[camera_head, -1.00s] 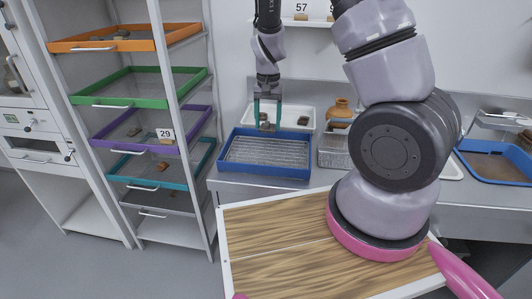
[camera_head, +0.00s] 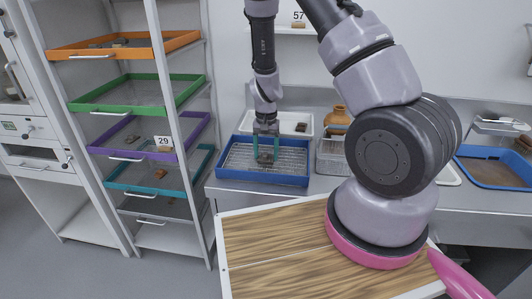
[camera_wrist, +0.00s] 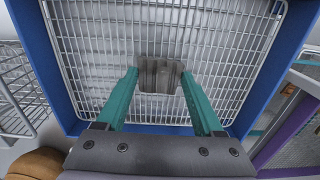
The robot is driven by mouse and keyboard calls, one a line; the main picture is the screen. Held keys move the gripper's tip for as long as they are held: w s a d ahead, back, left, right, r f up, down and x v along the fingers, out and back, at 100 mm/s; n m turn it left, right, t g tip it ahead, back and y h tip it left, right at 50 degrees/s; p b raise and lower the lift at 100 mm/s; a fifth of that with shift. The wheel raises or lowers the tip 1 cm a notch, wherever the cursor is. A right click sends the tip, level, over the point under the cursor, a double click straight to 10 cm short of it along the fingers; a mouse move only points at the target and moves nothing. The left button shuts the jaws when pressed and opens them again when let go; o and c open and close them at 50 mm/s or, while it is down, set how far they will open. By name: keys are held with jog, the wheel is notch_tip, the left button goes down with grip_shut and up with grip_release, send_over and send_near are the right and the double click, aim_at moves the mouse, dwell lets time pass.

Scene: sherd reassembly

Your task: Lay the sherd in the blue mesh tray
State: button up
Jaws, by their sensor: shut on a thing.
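The blue mesh tray (camera_head: 232,176) stands on the grey counter, with a white wire mesh inside a blue rim; it fills much of the wrist view (camera_wrist: 88,62). My gripper (camera_head: 265,157) is over the tray's middle, pointing down. Its teal fingers are shut on a grey-brown sherd (camera_wrist: 158,74), which shows between the fingertips in the wrist view. The sherd is low over the mesh; I cannot tell whether it touches it. In the head view the sherd (camera_head: 265,159) is small and partly hidden by the fingers.
A white tray (camera_head: 309,119) with small pieces lies behind the blue tray. A wire basket (camera_head: 330,158) and an orange-brown jar (camera_head: 338,116) stand to its right. A rack with coloured drawers (camera_head: 140,92) is at left. A wood-topped surface (camera_head: 280,245) is in front.

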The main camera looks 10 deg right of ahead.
jog(key=o, duration=1.4)
jog(key=shift+f, duration=0.1)
notch_tip(320, 180, up, 13)
notch_tip(320, 180, up, 19)
jog(key=t+y, duration=0.3)
send_over(266, 155)
jog(key=s+d, duration=0.3)
jog(key=s, duration=0.3)
jog(key=s+d+r+t+h, duration=0.1)
jog(key=s+r+t, duration=0.3)
jog(key=s+r, duration=0.7)
jog(key=shift+s+d+n, duration=0.3)
jog(key=shift+s+d, duration=0.55)
jog(key=shift+s, duration=0.15)
